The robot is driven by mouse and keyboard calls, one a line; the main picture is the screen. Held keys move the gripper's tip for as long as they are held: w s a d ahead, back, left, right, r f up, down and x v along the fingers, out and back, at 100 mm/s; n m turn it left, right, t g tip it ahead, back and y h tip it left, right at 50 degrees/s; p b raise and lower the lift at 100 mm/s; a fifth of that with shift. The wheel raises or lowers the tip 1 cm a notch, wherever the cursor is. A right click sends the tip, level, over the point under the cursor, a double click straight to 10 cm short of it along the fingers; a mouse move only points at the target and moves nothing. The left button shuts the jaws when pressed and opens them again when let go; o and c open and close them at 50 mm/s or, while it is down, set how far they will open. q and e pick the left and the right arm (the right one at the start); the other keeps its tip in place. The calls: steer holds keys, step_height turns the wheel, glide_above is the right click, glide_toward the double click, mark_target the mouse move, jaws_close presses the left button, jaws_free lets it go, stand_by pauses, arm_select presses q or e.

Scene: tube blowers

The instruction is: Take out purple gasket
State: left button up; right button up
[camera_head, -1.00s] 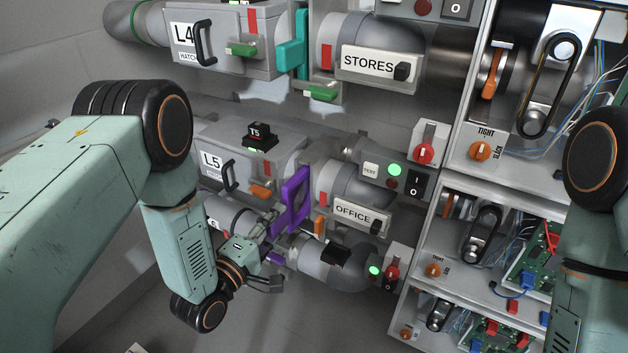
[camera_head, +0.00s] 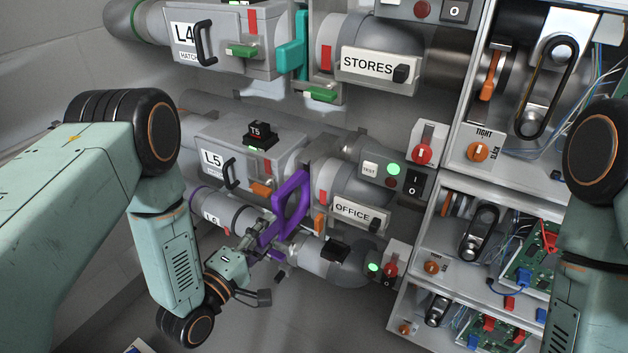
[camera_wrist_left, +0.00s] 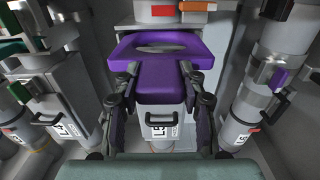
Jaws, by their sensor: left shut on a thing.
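The purple gasket (camera_head: 292,203) is a flat plate with an oval opening. In the head view it is in front of the joint between the L5 hatch unit (camera_head: 240,165) and the OFFICE tube (camera_head: 340,185). My left gripper (camera_head: 264,238) is shut on its lower tab. In the left wrist view the gasket (camera_wrist_left: 165,88) is between the two fingers of my left gripper (camera_wrist_left: 160,82). I cannot tell whether its far edge is still in the slot. My right arm (camera_head: 598,200) shows at the right edge; its gripper is out of view.
A teal gasket (camera_head: 291,50) is in the STORES line above. An orange clamp handle (camera_head: 261,188) and a lower L6 tube (camera_head: 222,212) are close to my left gripper. Control boxes and open cabinets (camera_head: 445,240) stand at the right. Open floor lies below.

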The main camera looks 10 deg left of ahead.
arm_select(q)
steer(key=shift+p+v, duration=1.35)
steer(key=shift+v, duration=2.6)
